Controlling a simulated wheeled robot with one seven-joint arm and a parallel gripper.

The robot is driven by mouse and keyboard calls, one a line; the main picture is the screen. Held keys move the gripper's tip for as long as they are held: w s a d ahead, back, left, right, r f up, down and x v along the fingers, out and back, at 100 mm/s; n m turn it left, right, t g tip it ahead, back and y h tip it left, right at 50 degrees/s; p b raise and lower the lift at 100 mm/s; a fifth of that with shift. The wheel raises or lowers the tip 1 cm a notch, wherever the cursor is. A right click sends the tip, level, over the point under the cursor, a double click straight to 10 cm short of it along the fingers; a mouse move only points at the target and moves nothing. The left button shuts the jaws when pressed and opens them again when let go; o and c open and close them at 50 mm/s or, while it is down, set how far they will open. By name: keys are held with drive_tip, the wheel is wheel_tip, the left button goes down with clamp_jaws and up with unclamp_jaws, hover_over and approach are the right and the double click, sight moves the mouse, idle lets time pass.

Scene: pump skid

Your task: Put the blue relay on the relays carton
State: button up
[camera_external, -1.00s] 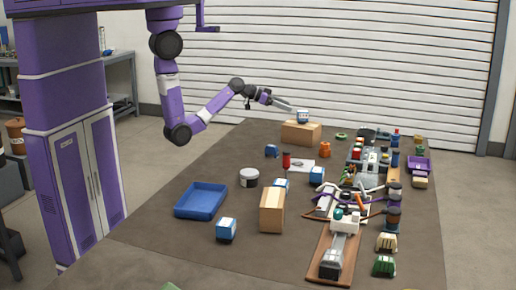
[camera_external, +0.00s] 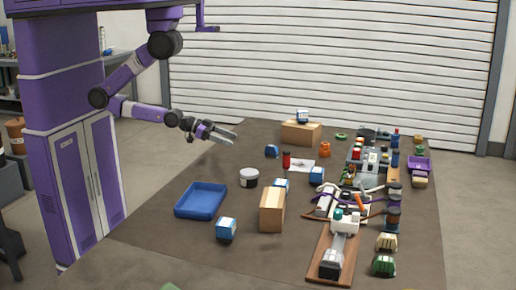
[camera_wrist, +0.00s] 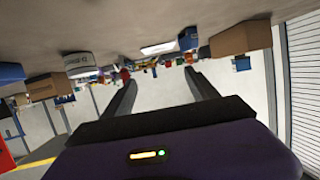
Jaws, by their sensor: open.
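A blue-and-white relay (camera_external: 303,116) sits on top of a low cardboard carton (camera_external: 300,134) at the back of the mat. In the upside-down wrist view, the carton (camera_wrist: 241,38) is at upper right with the relay (camera_wrist: 241,63) against its top. No label on the carton can be read. My gripper (camera_external: 233,135) is open and empty, well left of the carton and apart from it. Its two spread fingers (camera_wrist: 162,88) show in the wrist view with nothing between them.
Other blue-and-white relays stand near the front (camera_external: 226,230) and middle (camera_external: 317,175). A taller cardboard box (camera_external: 271,211), a blue tray (camera_external: 201,202) and a white-lidded tub (camera_external: 249,177) stand on the mat. The pump skid (camera_external: 340,240) fills the right side. The mat's back left is clear.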

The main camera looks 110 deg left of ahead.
drive_tip(key=s+d+r+m+t+h, duration=0.1)
drive_tip(key=s+d+r+m+h, duration=0.1)
drive_tip(key=s+d+r, duration=0.3)
drive_tip(key=s+d+h, duration=0.1)
drive_tip(key=s, duration=0.1)
drive_tip(key=shift+s+r, duration=0.25)
drive_tip(key=shift+s, duration=0.05)
